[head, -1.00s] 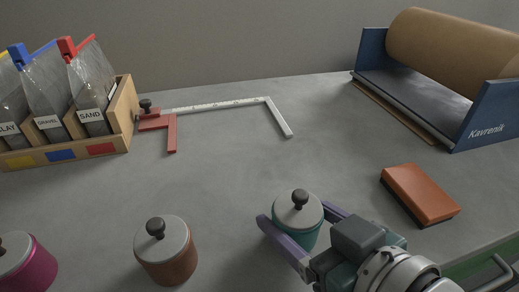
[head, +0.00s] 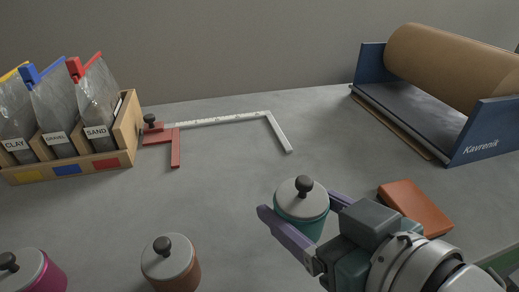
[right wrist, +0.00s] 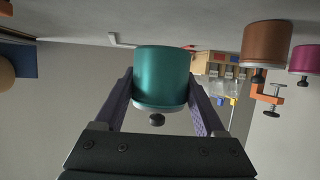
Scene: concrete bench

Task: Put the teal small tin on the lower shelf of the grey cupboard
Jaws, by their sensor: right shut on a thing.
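The teal small tin (head: 301,222) has a pale grey lid with a dark knob and stands upright between the purple fingers of my right gripper (head: 298,228). The gripper is shut on its sides and appears to hold it a little above the bench. In the right wrist view, which is upside down, the teal tin (right wrist: 161,78) sits between both fingers with its knob pointing down. The grey cupboard does not show in these frames. My left gripper is out of view.
An orange-brown block (head: 415,207) lies right of the held tin. A brown tin (head: 171,266) and a magenta tin (head: 35,272) stand front left. A bag rack (head: 128,130), a white-and-red measuring tool (head: 225,120) and a paper-roll holder (head: 490,135) stand behind. The bench centre (head: 230,190) is clear.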

